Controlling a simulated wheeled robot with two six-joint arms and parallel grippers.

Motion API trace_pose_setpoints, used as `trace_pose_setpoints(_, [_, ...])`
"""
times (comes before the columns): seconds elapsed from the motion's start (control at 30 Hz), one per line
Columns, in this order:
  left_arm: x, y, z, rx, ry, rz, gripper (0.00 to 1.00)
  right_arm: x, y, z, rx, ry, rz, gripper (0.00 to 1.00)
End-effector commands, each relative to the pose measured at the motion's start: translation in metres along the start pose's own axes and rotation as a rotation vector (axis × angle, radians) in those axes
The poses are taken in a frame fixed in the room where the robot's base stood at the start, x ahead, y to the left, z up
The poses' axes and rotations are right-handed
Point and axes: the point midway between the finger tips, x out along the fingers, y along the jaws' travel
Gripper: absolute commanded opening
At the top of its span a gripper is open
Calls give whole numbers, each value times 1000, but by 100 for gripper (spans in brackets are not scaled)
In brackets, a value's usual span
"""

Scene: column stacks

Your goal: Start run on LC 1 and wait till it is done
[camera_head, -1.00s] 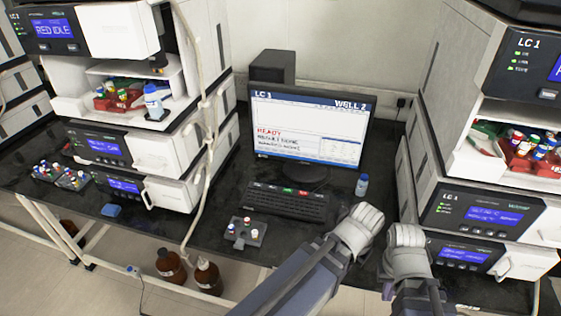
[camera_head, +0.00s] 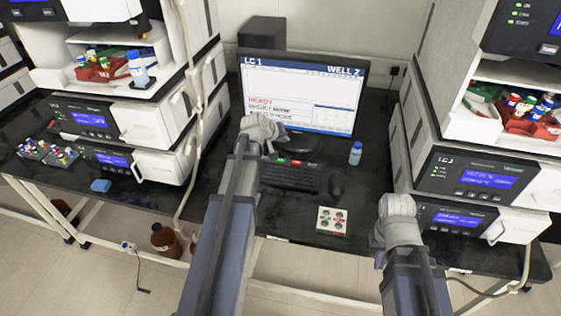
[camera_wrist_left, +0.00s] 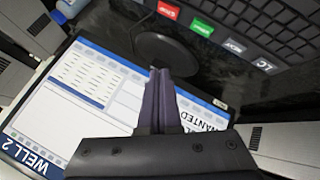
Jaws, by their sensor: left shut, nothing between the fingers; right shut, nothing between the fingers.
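The monitor (camera_head: 300,95) stands at the back of the bench. Its screen reads LC 1, WELL 2 and a red READY line; smaller lines are blurred. The black keyboard (camera_head: 290,178) lies in front, with a red and a green key at its back edge. My right gripper (camera_head: 392,225) is shut and empty, right of the keyboard.
A mouse (camera_head: 337,187) and a small white block with several round spots (camera_head: 331,220) lie right of the keyboard. A blue-capped bottle (camera_head: 356,154) stands by the monitor. Instrument stacks (camera_head: 470,182) flank the bench on both sides, with a tube on the left.

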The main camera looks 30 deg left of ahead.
Motion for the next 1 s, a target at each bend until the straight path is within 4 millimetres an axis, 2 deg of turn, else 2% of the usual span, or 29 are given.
trace_pose_setpoints(0.1, [-1, -9, -13, -27, 29, 3, 0, 1, 0, 0, 0, 0, 0, 0])
trace_pose_setpoints(0.2, [-1, -11, -16, -35, 37, 5, 0, 1, 0, 0, 0, 0, 0, 0])
trace_pose_setpoints(0.67, [1, -13, -15, -34, 37, 5, 0, 4, 0, 0, 0, 0, 0, 0])
trace_pose_setpoints(0.87, [11, -19, -8, -34, 37, 5, 0, 18, -2, -1, 0, 0, 0, 0])
trace_pose_setpoints(1.0, [23, -27, 0, -34, 37, 5, 0, 34, -3, -2, 0, 0, 0, 0])
